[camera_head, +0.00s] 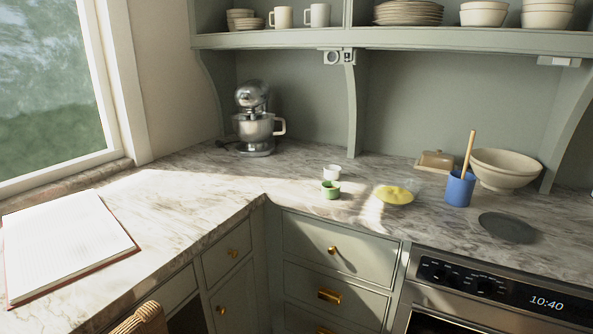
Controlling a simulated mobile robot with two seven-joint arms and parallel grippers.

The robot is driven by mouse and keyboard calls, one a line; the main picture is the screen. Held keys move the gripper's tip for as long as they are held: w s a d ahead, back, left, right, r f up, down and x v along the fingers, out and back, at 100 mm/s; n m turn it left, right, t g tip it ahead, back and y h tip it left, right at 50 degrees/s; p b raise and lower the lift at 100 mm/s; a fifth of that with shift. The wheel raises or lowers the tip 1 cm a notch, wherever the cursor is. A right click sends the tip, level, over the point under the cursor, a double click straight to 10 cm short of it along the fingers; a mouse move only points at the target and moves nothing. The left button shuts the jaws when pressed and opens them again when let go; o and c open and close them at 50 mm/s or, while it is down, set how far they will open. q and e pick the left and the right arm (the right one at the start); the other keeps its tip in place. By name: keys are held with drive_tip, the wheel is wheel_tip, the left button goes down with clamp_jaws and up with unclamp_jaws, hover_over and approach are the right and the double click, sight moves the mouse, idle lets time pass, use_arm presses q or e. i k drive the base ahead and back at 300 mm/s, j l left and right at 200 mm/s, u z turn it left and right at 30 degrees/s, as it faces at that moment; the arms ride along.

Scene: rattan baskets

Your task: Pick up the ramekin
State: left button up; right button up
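Two small cups that look like ramekins stand on the marble counter near its inner corner. One is a green ramekin (331,189). The other is a white ramekin (332,173), just behind the green one. Both look upright, and they stand very close together; I cannot tell whether they touch. Their contents are too small to make out. Neither of my grippers is in the head view.
A dish with something yellow (394,196), a blue cup (460,189) holding a wooden stick, a dark plate (507,228) and a beige bowl (505,168) stand to the right. A stand mixer (256,126) is behind left. An open book (65,243) lies left. Drawers and oven are below.

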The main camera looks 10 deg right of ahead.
sight(332, 172)
drive_tip(key=i+l+u, duration=0.2)
drive_tip(key=u, duration=0.15)
drive_tip(key=i+l+u, duration=0.15)
drive_tip(key=l+u, duration=0.2)
drive_tip(key=l, duration=0.15)
